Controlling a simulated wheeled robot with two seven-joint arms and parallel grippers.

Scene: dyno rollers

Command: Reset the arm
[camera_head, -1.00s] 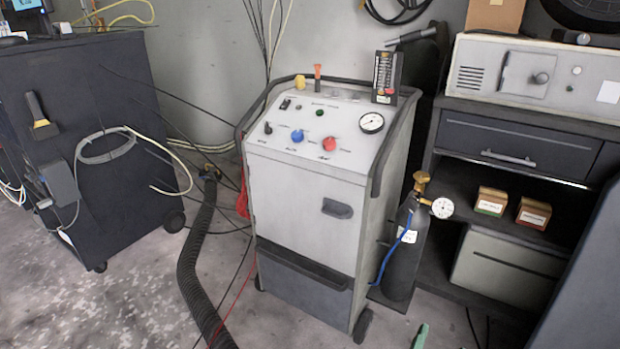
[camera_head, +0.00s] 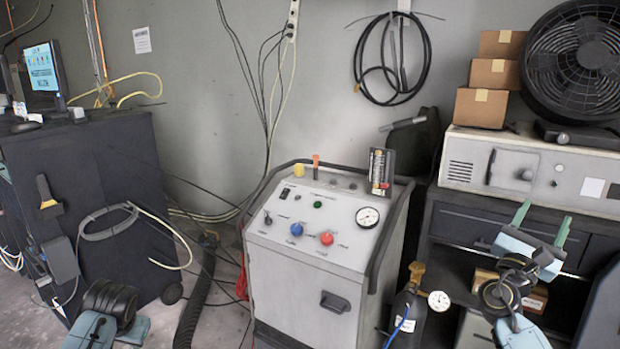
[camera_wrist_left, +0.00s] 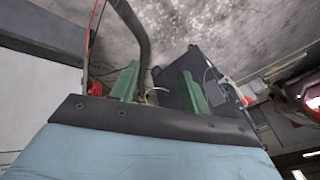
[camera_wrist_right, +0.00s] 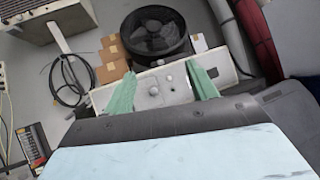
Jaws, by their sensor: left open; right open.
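My right gripper (camera_head: 542,222) is raised at the right of the head view, its two green fingers pointing up and spread apart. It is in front of the dark bench, with nothing between the fingers. The right wrist view also shows its open, empty fingers (camera_wrist_right: 163,85). My left arm shows at the lower left of the head view, but its fingertips are not visible there. In the left wrist view my left gripper (camera_wrist_left: 159,86) has its green fingers apart and nothing gripped; a black hose and a dark cabinet show beyond them.
A white control cart (camera_head: 300,270) with knobs and a gauge stands in the middle. A gas bottle (camera_head: 408,315) is beside it. A dark cabinet (camera_head: 105,190) is at left. A fan (camera_head: 580,62) and cardboard boxes (camera_head: 488,108) sit on the right bench's equipment. A black hose (camera_head: 195,300) runs along the floor.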

